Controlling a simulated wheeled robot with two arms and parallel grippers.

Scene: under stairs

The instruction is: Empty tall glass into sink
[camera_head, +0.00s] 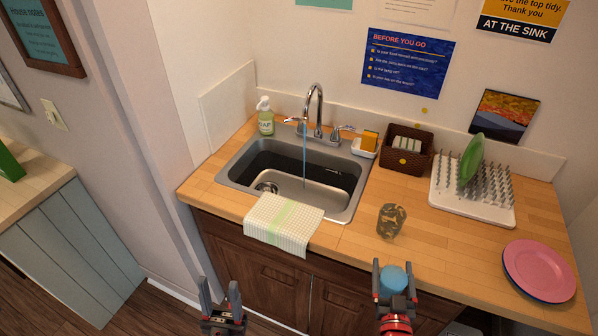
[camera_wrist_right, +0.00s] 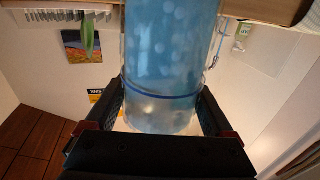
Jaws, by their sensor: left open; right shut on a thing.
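A tall glass (camera_head: 393,280) with blue contents is held in my right gripper (camera_head: 394,272), in front of the counter's front edge at the lower right of the head view. In the right wrist view the clear blue glass (camera_wrist_right: 170,60) stands between the two fingers, with a dark blue line around it; that picture appears inverted. My left gripper (camera_head: 219,292) is open and empty, low in front of the cabinet. The metal sink (camera_head: 240,182) is set in the counter, left of and beyond the glass. A thin blue stream (camera_head: 305,150) falls from the faucet (camera_head: 316,95) into it.
A checked towel (camera_head: 283,220) hangs over the sink's front edge. A patterned cup (camera_head: 391,220) stands on the wooden counter (camera_head: 445,240) right of the sink. Pink plates (camera_head: 540,268), a dish rack (camera_head: 475,208), a basket (camera_head: 406,162) and a soap bottle (camera_head: 265,118) stand around.

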